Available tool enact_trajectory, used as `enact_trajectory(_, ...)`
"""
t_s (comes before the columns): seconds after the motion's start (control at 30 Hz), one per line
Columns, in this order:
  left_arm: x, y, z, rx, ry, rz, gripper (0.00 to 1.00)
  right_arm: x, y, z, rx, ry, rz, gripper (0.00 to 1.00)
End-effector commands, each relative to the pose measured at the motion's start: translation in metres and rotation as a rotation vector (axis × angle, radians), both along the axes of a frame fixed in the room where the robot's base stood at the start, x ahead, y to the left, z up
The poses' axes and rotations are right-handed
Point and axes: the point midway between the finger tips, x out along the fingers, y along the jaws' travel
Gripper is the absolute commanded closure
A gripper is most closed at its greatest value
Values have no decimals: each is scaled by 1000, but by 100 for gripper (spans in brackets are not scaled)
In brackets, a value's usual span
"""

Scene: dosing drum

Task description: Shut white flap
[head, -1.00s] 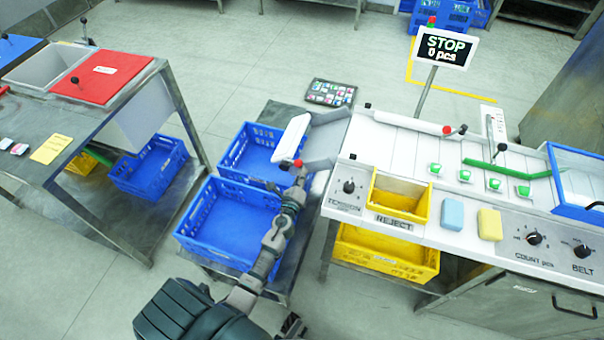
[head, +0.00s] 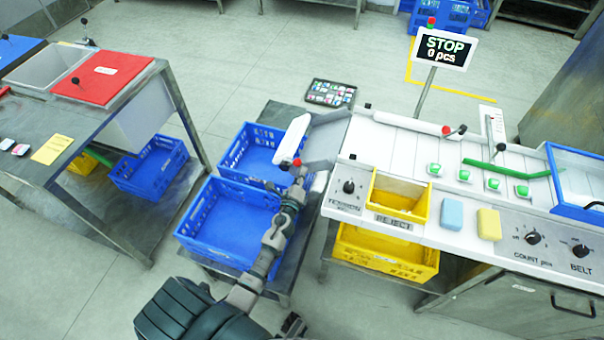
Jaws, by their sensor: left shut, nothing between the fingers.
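A white flap (head: 292,138) sits at the left end of the white sorting line, above the blue crates, and stands out at a slant. A red ball knob (head: 298,162) shows at its near end. My left gripper (head: 299,172) is shut and empty, with its tips right at the knob. I cannot tell whether they touch it. My left forearm reaches up from the bottom of the view and hides part of the near crate. My right gripper is not in view.
Two blue crates (head: 226,224) stand below the flap. A yellow reject bin (head: 398,203) and the line's panel lie to the right. A sign (head: 444,48) reads STOP, 0 pcs. At the left, a metal table carries bins and a red lid (head: 103,75).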

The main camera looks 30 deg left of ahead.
Motion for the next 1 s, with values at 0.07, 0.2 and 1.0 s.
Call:
enact_trajectory(0.07,0,1,5,-31,-9,1,100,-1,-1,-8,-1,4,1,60)
enact_trajectory(0.2,-1,5,13,-122,-32,1,100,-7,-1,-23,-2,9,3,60)
enact_trajectory(1.0,-10,41,45,-695,-167,2,100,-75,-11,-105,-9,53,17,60)
